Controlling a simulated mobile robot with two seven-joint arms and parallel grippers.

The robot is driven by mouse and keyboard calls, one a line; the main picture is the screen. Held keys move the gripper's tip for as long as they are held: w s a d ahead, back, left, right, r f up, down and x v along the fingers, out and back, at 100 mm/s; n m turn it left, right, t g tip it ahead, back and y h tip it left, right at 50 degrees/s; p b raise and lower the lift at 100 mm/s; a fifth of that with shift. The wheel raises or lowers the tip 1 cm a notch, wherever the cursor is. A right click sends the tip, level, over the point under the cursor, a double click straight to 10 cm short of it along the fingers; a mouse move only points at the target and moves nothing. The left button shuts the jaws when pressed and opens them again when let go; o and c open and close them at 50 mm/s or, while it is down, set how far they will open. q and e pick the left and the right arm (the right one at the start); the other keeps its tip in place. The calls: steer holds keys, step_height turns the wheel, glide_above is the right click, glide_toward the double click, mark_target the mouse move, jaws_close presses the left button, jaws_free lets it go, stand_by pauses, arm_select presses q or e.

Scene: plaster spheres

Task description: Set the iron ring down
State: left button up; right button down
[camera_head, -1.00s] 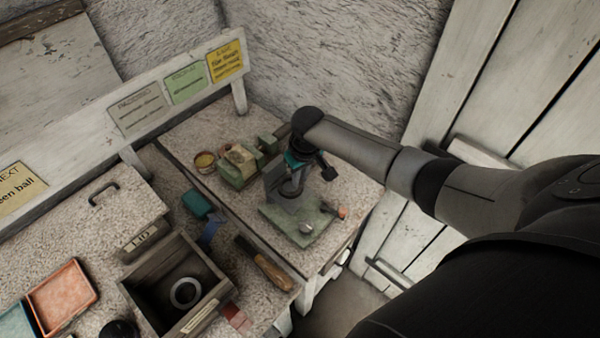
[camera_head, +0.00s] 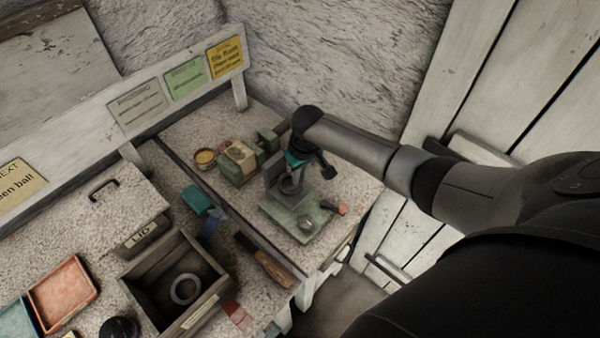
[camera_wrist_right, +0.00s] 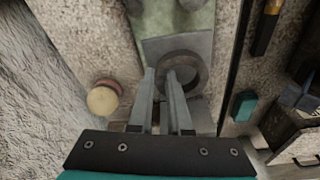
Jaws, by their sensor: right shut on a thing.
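The iron ring (camera_wrist_right: 192,62) is dark and thick-walled. In the right wrist view it lies at the tips of my right gripper (camera_wrist_right: 161,76). One finger overlaps the ring's opening and the other is outside its rim. The gripper is shut on the ring's wall. I cannot tell whether the ring touches the stand. My left gripper is out of view.
A lighter ring (camera_head: 186,289) lies in an open wooden box (camera_head: 148,268). A wooden-handled tool (camera_head: 268,264) lies in front.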

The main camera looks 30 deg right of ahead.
steer(key=shift+p, duration=0.3)
stand_by(0.6)
steer(key=shift+f+b, duration=0.4)
steer(key=shift+f, duration=0.25)
stand_by(0.5)
steer(key=c, duration=0.8)
jaws_free()
steer(key=shift+f, duration=0.1)
steer(key=shift+r+p, duration=2.1)
steer(key=shift+p, duration=0.25)
